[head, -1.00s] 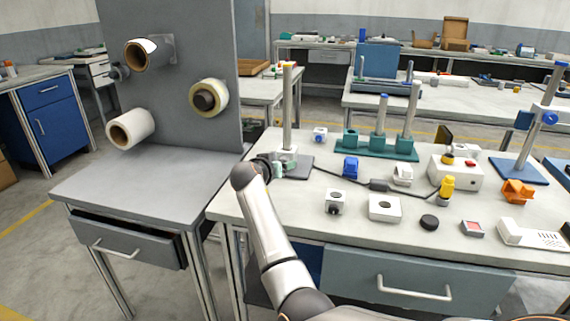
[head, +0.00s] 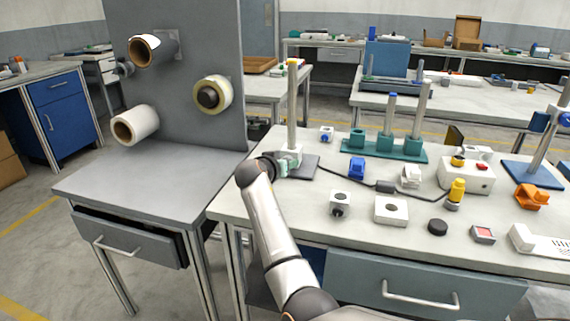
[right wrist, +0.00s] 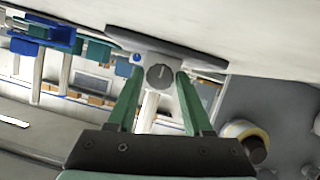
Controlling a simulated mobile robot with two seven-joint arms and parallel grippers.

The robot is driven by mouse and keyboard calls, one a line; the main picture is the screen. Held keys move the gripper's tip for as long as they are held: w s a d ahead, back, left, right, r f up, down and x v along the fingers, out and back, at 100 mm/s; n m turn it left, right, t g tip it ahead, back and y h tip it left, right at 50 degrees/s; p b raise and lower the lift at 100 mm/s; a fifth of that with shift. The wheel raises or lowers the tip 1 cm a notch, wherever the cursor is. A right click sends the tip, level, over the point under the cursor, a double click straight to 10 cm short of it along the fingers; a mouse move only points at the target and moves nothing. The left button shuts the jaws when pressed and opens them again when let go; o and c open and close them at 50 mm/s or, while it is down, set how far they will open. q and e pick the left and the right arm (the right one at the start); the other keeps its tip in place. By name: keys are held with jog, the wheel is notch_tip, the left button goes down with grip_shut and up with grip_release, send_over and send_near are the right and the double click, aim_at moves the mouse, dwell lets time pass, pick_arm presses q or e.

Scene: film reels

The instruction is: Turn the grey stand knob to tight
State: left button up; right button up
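The stand with an upright post (head: 292,110) and a dark base plate (head: 304,168) is at the left end of the workbench. Its round grey knob (right wrist: 160,77) faces my right wrist camera on a light clamp block, with a pale line on its face. My right gripper (right wrist: 161,80) has its two green fingers apart, one on each side of the knob. A narrow gap seems to show on both sides; contact is not clear. In the head view my right gripper (head: 280,167) is at the stand's foot and the knob is hidden. My left gripper is not in view.
A grey panel with film rolls (head: 212,95) rises left of the stand. The bench front-left is fairly clear.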

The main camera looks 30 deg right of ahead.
grip_shut()
jog(key=shift+m, duration=0.3)
jog(key=shift+s+d+m+t+y, duration=0.1)
jog(key=shift+m+t+y, duration=0.65)
jog(key=shift+m, duration=0.35)
jog(key=shift+m+t+y, duration=0.25)
jog(key=shift+m+t, duration=0.2)
jog(key=shift+m, duration=0.45)
jog(key=shift+o, duration=2)
grip_release()
